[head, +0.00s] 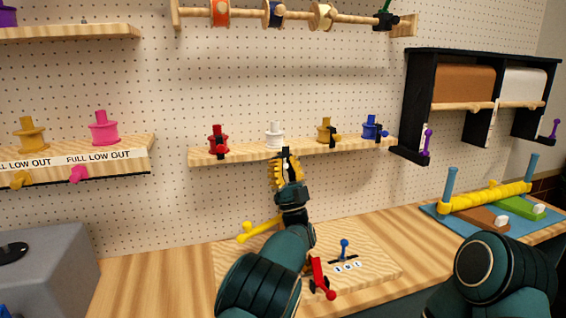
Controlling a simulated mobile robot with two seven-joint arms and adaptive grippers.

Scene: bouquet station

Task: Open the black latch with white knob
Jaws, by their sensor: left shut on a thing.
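A row of several spools stands on the middle wall shelf, each with a small fitting at its front. The white spool (274,134) is just behind and left of my left gripper. The black latch with white knob (286,153) shows as a small dark piece with a pale spot at the fingertips. My left gripper (286,166) reaches up to the shelf's front edge and is shut on it. The fingers and wrist hide much of the latch, so its exact angle is unclear. My right arm shows at the lower right, but its gripper is out of view.
The red spool (218,139), yellow spool (326,131) and blue spool (369,128) share the wooden shelf (235,156). Below, a wooden board (375,262) carries a yellow handle (258,230), a red lever (319,277) and a blue-knobbed lever (344,248). A black-framed rack (415,100) hangs right.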

